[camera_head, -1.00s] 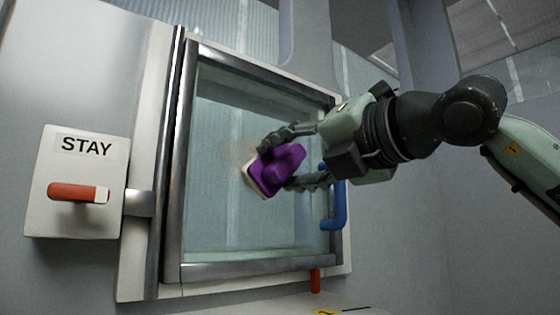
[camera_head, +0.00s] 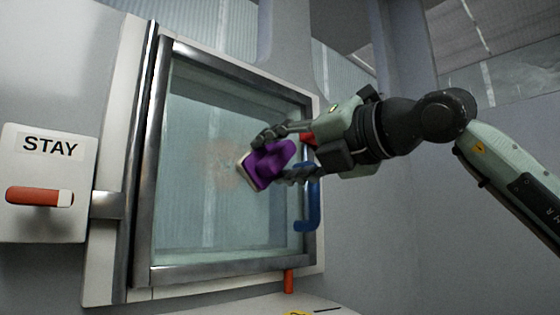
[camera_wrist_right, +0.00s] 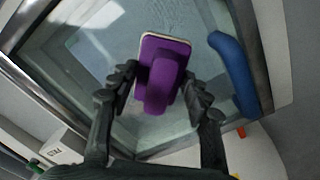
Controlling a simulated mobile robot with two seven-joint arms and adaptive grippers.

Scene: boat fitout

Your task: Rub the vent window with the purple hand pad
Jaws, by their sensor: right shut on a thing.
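The vent window (camera_head: 200,150) is a glass pane in a metal frame, with a faint brownish smudge (camera_head: 220,160) near its middle. My right gripper (camera_head: 275,155) is shut on the purple hand pad (camera_head: 272,166). The pad's pale face is turned to the glass, beside the smudge; I cannot tell for sure whether it touches. In the right wrist view the purple pad (camera_wrist_right: 163,75) sits between both fingers of the gripper (camera_wrist_right: 160,92), in front of the glass. My left gripper is in neither view.
A blue handle (camera_head: 308,205) stands at the window's right edge, close to the gripper. A white box labelled STAY (camera_head: 45,180) with a red lever (camera_head: 38,196) is at the left. A small red-orange peg (camera_head: 289,281) hangs below the frame. A grey wall is at the right.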

